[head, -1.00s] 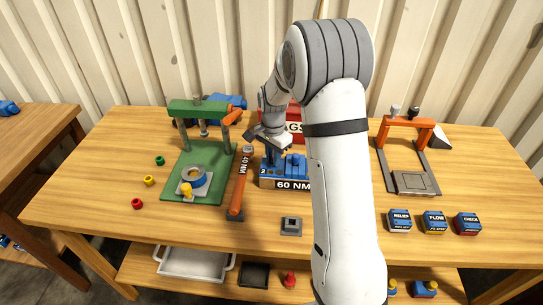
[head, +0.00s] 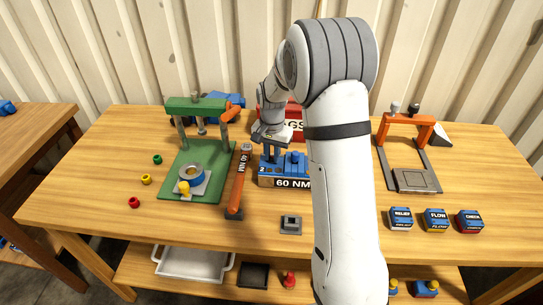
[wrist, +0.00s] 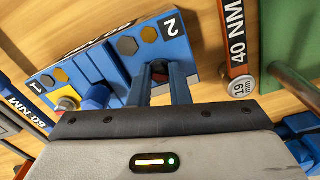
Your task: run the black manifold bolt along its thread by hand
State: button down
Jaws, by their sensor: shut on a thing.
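The blue manifold block (head: 285,183), marked 60 NM, stands mid-table and also fills the upper left of the wrist view (wrist: 120,50). My gripper (head: 271,156) is over its end marked 2, fingers pointing down. In the wrist view my two fingers (wrist: 164,85) are shut around a small dark piece (wrist: 159,72) at that end, which I take for the black manifold bolt. Most of it is hidden between the fingers, so its thread and depth cannot be seen.
An orange 40 NM torque wrench (head: 239,184) lies just left of the manifold. A green press (head: 190,165) stands further left, an orange frame (head: 405,122) at right. Small labelled boxes (head: 437,221) sit front right. A red box (head: 296,122) is behind my gripper.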

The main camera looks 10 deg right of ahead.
jog(key=n+b, duration=0.1)
jog(key=n, duration=0.3)
jog(key=shift+n, duration=0.4)
jog(key=n+b, duration=0.1)
jog(key=n, duration=0.4)
jog(key=n+b, duration=0.1)
jog(key=n, duration=0.4)
jog(key=shift+w+d+r+n, duration=0.1)
jog(key=shift+n, duration=0.3)
jog(key=n+b, duration=0.1)
jog(key=n, duration=0.3)
jog(key=shift+n, duration=0.3)
jog(key=n, duration=0.4)
jog(key=shift+w+n, duration=0.1)
jog(key=shift+n, duration=0.2)
jog(key=n, duration=0.5)
jog(key=shift+b, duration=0.3)
jog(key=n, duration=0.4)
jog(key=shift+w+r+n, duration=0.1)
jog(key=shift+n, duration=2.6)
